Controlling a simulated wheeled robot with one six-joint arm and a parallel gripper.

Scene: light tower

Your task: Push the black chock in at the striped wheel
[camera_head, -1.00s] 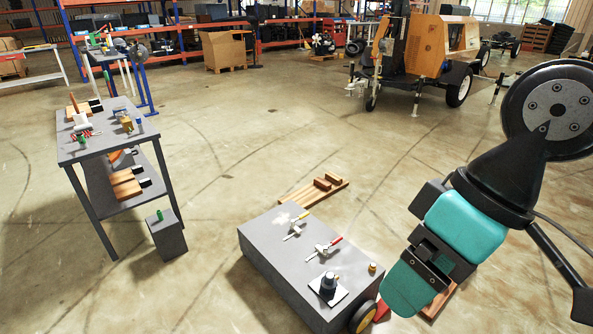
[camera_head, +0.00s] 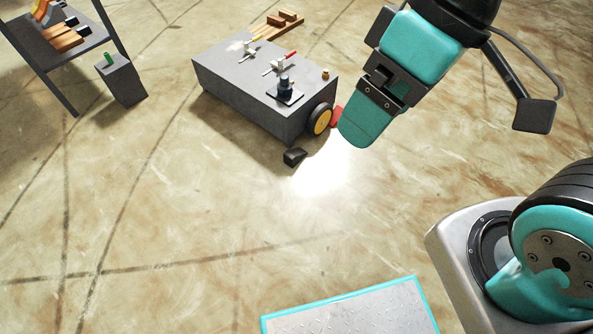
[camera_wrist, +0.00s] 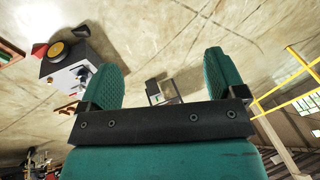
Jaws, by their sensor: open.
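The black chock (camera_head: 294,157) lies on the floor in front of the grey cart (camera_head: 230,88), a short gap from the wheel (camera_head: 320,119). The wheel has a black tyre and yellow hub; I cannot make out stripes. A red chock (camera_head: 337,115) is at the wheel's other side. My gripper (camera_head: 360,138) hangs to the right of the wheel, apparently above the floor, with nothing in it. In the wrist view its two teal fingers (camera_wrist: 162,62) are spread apart. The wheel (camera_wrist: 57,50), red chock (camera_wrist: 39,49) and black chock (camera_wrist: 80,31) show at upper left there.
A small grey block (camera_head: 120,82) with a green item stands left, by a table. A wooden pallet (camera_head: 275,26) lies behind the cart.

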